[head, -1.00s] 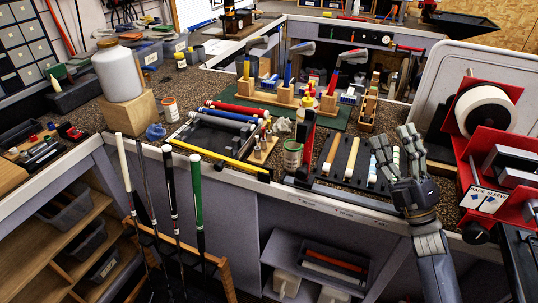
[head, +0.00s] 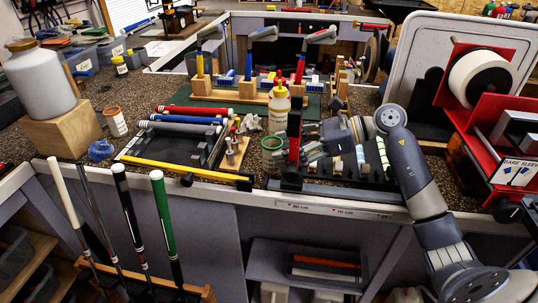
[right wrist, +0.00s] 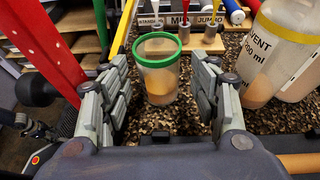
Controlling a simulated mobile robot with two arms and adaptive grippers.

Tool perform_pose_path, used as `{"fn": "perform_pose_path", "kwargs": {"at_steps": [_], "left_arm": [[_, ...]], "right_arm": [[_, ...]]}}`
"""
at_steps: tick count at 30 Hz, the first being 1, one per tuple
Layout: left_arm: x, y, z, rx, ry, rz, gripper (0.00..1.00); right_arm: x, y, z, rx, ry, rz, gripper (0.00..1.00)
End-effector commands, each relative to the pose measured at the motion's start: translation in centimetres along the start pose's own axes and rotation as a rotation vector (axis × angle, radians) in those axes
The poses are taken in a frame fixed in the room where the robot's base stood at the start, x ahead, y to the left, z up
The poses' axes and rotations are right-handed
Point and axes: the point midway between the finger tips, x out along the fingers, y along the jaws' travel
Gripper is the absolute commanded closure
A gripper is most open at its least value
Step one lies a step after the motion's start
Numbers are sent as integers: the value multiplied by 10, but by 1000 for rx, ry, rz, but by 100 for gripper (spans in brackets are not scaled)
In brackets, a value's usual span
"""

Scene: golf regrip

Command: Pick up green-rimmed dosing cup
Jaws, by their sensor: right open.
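The green-rimmed dosing cup (head: 272,155) stands upright on the speckled bench top near its front edge, clear-walled with something tan showing low inside. In the right wrist view the cup (right wrist: 158,68) stands ahead of and between the fingers of my right gripper (right wrist: 158,98), with visible space on both sides. In the head view my right gripper (head: 304,148) reaches in from the right, its fingers pointing left toward the cup. It is open and empty. My left gripper is not in view.
A solvent bottle (right wrist: 284,50) stands close behind the cup, to the right in the wrist view. A red upright piece (head: 294,134) stands close beside the cup. A yellow bar (head: 185,170) lies along the front edge. An orange-rimmed cup (head: 115,122) stands far left.

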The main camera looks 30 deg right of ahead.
Motion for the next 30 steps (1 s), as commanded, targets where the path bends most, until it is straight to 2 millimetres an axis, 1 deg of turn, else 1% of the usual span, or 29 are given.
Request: {"fn": "perform_pose_path", "kwargs": {"at_steps": [1, 3, 8, 11, 16, 18, 20, 23, 29, 30], "left_arm": [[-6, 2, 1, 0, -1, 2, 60], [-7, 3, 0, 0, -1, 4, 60], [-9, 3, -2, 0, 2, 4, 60], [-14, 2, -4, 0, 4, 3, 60], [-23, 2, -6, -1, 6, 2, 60], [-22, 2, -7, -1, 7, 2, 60], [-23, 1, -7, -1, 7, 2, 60], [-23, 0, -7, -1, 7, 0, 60], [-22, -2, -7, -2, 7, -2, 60], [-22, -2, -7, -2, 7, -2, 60]], "right_arm": [[8, 1, 4, 1, -4, 4, 44], [18, 1, 3, 2, -5, 3, 44], [28, 0, 2, 2, -4, 1, 44], [37, 1, 4, 4, -6, 2, 44], [60, 2, 7, 3, -7, 4, 44], [70, 1, 5, 4, -7, 2, 44], [75, 1, 4, 4, -5, 1, 44], [80, 1, 4, 3, -4, 1, 44], [80, 1, 3, 3, -3, 0, 44], [80, 1, 3, 3, -3, 0, 53]]}}
